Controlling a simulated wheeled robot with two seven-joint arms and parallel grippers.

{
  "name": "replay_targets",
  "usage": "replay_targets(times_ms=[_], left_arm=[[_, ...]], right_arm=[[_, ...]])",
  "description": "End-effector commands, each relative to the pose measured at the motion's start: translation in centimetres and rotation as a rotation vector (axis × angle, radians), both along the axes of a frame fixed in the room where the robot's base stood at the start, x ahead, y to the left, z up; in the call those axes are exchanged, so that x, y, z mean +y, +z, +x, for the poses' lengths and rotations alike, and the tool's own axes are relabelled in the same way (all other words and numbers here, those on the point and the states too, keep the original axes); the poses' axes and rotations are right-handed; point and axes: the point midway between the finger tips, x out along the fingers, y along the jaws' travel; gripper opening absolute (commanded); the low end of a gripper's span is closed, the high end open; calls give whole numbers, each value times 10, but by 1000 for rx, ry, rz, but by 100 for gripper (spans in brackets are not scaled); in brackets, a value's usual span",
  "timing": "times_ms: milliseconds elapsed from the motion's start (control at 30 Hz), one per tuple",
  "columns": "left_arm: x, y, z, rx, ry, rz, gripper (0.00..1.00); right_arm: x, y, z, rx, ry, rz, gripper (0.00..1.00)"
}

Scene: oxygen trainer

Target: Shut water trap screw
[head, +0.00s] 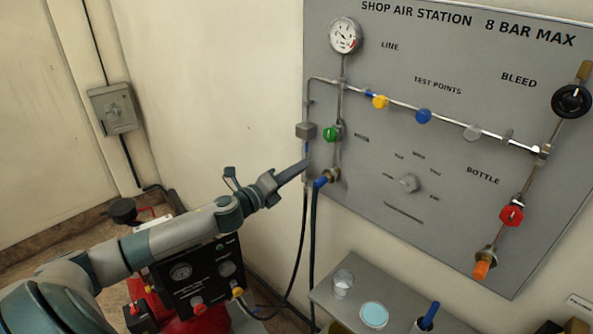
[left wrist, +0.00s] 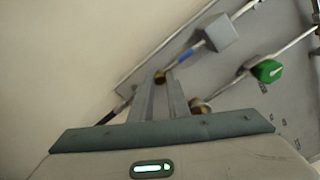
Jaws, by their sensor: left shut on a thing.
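The water trap is a grey block (head: 306,130) on the left pipe of the panel, with a short blue section below it. The left wrist view shows the same block (left wrist: 220,33) and the blue section. Below that is a small brass water trap screw (left wrist: 160,77). My left gripper (head: 306,163) reaches in from the left at the panel's lower left edge. In the left wrist view its two fingers (left wrist: 162,88) are closed around the brass screw. The fingers hide the screw in the head view. My right gripper is not in view.
A green knob (head: 331,134) sits close right of the trap. A blue-handled hose fitting (head: 321,182) is just below the fingers, with dark hoses hanging down. A grey shelf (head: 400,310) and a red compressor (head: 203,322) stand below.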

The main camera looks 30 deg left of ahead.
Motion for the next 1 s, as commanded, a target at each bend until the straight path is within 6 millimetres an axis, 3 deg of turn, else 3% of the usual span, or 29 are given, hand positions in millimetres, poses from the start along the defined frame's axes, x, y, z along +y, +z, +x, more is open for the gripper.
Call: replay_targets(times_ms=[400, 900, 933, 1000], left_arm=[[-1, -2, -1, -34, -2, 216, 0], [-1, -3, -1, -37, -3, 240, 0], [-1, -3, -1, -37, -3, 240, 20], [-1, -2, -1, -37, -2, 240, 34]], right_arm=[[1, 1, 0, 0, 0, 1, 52], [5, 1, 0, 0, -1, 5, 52], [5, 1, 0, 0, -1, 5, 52], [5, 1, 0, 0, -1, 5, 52]])
